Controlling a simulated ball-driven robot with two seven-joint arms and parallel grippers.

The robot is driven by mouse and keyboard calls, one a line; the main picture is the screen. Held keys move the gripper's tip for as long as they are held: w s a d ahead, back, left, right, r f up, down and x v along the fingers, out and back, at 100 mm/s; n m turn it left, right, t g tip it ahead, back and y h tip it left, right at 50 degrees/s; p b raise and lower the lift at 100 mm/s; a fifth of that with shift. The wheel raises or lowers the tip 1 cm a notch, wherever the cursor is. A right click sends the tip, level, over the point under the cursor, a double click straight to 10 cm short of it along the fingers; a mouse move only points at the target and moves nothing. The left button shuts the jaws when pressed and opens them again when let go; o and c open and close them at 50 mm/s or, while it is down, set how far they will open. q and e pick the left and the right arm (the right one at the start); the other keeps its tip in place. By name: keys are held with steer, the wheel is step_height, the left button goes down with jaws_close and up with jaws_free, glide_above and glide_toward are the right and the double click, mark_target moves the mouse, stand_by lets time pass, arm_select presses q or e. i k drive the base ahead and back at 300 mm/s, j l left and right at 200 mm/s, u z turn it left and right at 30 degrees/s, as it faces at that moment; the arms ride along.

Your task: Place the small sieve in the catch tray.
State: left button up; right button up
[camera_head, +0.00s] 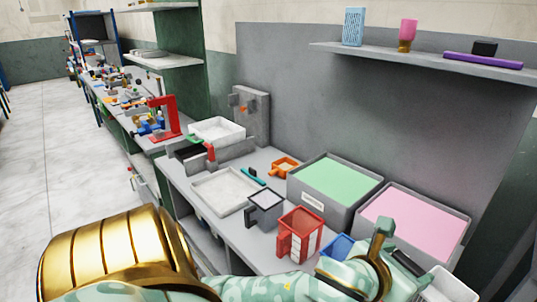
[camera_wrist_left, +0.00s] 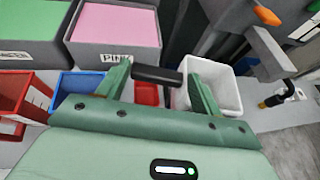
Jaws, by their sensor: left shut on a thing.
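My left gripper (camera_head: 396,252) is at the lower right, shut on a black bar-shaped piece (camera_wrist_left: 157,75) between its fingertips; whether this is a handle of the small sieve I cannot tell. A small orange box with a handle (camera_head: 285,167) lies on the bench, apart from the gripper. A shallow white tray (camera_head: 221,205), which looks like the catch tray, lies flat on the bench, left of a grey handled box (camera_head: 265,210). My gripper is well to the right of this tray. My right gripper is out of view.
A red handled box (camera_head: 300,235) and a blue box (camera_head: 338,246) stand near the front edge. Bins of green (camera_head: 338,180) and pink (camera_head: 415,222) stand behind. A white bin (camera_wrist_left: 215,90) is below my gripper. A white tub (camera_head: 217,130) stands farther back.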

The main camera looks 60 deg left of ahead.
mark_target(217, 201)
steer(key=j+u, duration=0.4)
steer(key=i+j+u, duration=0.1)
steer(key=u, duration=0.25)
steer(key=i+j+u, duration=0.1)
steer(key=j+u, duration=0.3)
steer(key=i+j, duration=0.1)
steer(key=j, duration=0.15)
steer(key=i+j, duration=0.15)
